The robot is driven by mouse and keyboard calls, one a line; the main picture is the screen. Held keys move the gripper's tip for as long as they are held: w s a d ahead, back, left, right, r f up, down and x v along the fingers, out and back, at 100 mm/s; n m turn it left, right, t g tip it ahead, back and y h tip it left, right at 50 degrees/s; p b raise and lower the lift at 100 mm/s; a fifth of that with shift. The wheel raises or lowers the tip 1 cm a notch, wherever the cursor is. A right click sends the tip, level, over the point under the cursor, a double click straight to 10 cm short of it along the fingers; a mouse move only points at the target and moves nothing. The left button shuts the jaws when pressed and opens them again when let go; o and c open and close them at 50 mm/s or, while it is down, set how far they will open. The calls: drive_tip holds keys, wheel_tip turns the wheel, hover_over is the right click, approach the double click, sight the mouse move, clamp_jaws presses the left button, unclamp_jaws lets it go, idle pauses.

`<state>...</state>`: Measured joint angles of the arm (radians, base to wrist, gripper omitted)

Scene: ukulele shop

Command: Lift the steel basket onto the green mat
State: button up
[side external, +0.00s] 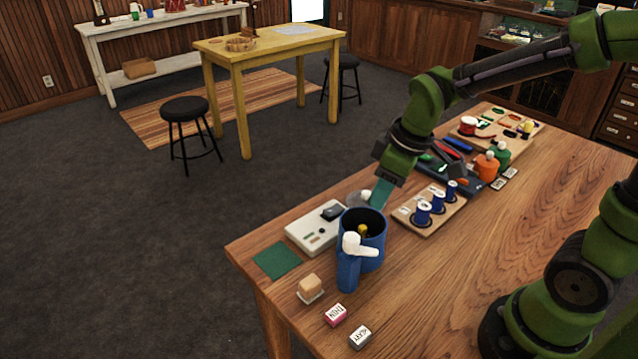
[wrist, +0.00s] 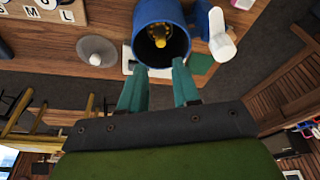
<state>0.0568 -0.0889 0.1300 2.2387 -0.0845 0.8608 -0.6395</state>
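The green mat (side external: 277,261) lies bare at the table's front left corner; a piece shows in the wrist view (wrist: 202,63). A blue pot (side external: 349,268) with a white-tipped handle (side external: 359,244) stands right of it. Inside the pot is a yellow piece (side external: 362,231), also visible in the wrist view (wrist: 158,41). I cannot make out a steel basket for certain; the pot's dark inside hides detail. A grey round lid-like piece (wrist: 97,50) lies beside the pot. My gripper (wrist: 159,68) is open and empty, its fingers near the pot's rim.
A white tray (side external: 303,233) with a dark item is behind the mat. A spool board (side external: 428,215) and bottles (side external: 488,165) stand right.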

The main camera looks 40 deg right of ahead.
sight(364, 227)
drive_tip(key=x, duration=1.1)
drive_tip(key=shift+a+f, duration=0.1)
drive_tip(key=shift+f, duration=0.15)
clamp_jaws()
